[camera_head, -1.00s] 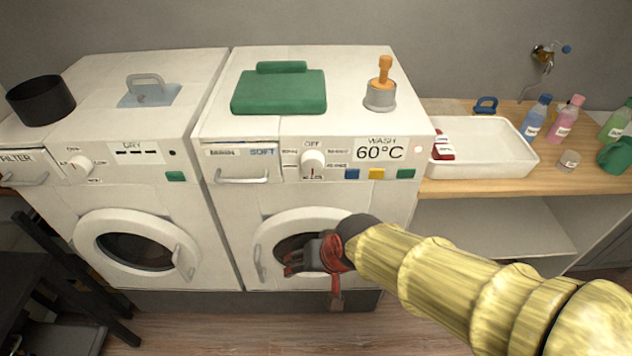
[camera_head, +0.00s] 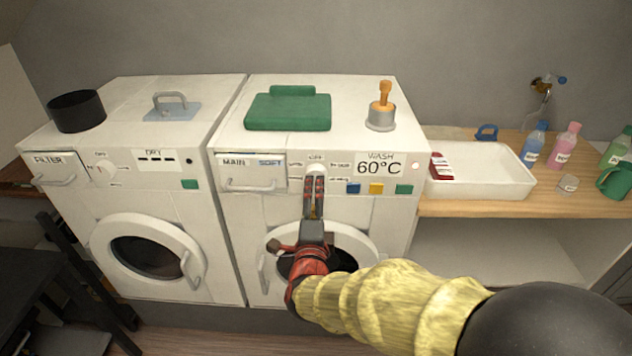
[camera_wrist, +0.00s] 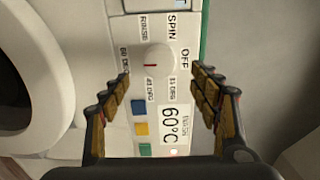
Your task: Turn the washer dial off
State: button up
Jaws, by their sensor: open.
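The washer (camera_head: 232,215) is the right-hand white machine. Its round white dial (camera_wrist: 157,59) shows clearly in the wrist view, with a red mark on the side away from the OFF label (camera_wrist: 185,58). Spin, rinse and temperature labels surround the dial. My gripper (camera_head: 315,178) is open in front of the dial and mostly hides it in the head view. In the wrist view my gripper (camera_wrist: 163,75) has one finger on each side of the dial, with gaps between; I cannot tell whether the tips reach its depth.
Blue, yellow and green buttons (camera_head: 376,188) sit right of the dial, and the detergent drawer (camera_head: 250,185) sits left. The round door (camera_head: 350,230) lies below. A dryer (camera_head: 75,195) stands left. A wooden counter (camera_head: 450,208) with a white tray (camera_head: 490,188) is at right.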

aim_at(316, 175)
jog(key=w+b, duration=0.2)
jog(key=w, duration=0.5)
jog(key=shift+w, duration=0.25)
jog(key=shift+d, duration=0.1)
jog(key=shift+c, duration=0.3)
jog(key=shift+f, duration=0.1)
jog(key=c, duration=1.1)
